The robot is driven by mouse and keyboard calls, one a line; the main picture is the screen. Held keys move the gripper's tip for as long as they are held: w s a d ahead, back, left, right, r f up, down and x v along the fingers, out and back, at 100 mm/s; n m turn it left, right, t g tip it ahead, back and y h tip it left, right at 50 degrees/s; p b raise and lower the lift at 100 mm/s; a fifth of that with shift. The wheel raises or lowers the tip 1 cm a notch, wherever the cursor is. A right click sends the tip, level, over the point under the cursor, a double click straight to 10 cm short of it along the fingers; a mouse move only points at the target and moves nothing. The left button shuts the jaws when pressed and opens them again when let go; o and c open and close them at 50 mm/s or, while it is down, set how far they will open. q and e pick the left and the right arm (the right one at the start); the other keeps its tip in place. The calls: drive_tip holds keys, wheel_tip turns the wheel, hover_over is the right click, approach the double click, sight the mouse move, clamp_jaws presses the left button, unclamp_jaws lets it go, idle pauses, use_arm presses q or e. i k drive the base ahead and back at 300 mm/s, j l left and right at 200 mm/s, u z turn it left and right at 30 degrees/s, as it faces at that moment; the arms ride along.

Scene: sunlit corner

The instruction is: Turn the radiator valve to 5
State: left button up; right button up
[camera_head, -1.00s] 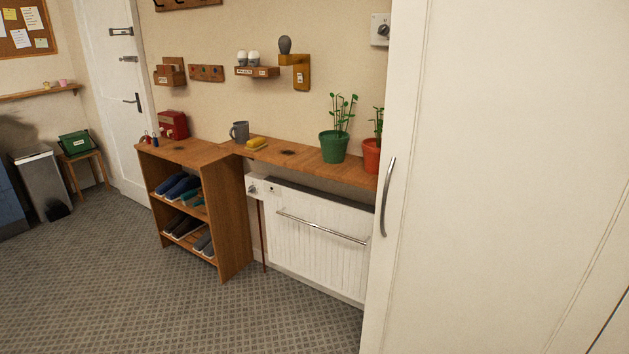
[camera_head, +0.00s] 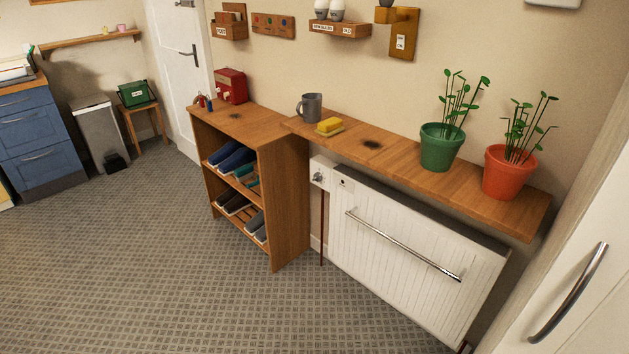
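The white radiator (camera_head: 400,258) hangs on the wall under a wooden shelf, with a metal rail across its front. The radiator valve (camera_head: 318,178) is a small grey knob on a white box at the radiator's upper left end, beside the shoe rack. A dark pipe runs down below it to the floor. The valve's setting is too small to read. Neither of my grippers shows in the head view.
The wooden shelf (camera_head: 400,167) above the radiator holds a grey mug, a yellow sponge and two potted plants. A shoe rack (camera_head: 287,205) stands left of the valve. A white cupboard door (camera_head: 590,270) is at the right. The carpet (camera_head: 190,280) in front is clear.

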sight(317, 176)
drive_tip(key=i+j+z, duration=0.1)
drive_tip(key=i, duration=0.3)
drive_tip(key=i+j+z, duration=0.15)
drive_tip(key=i, duration=0.25)
drive_tip(key=i+j+z, duration=0.1)
drive_tip(key=i+j, duration=0.25)
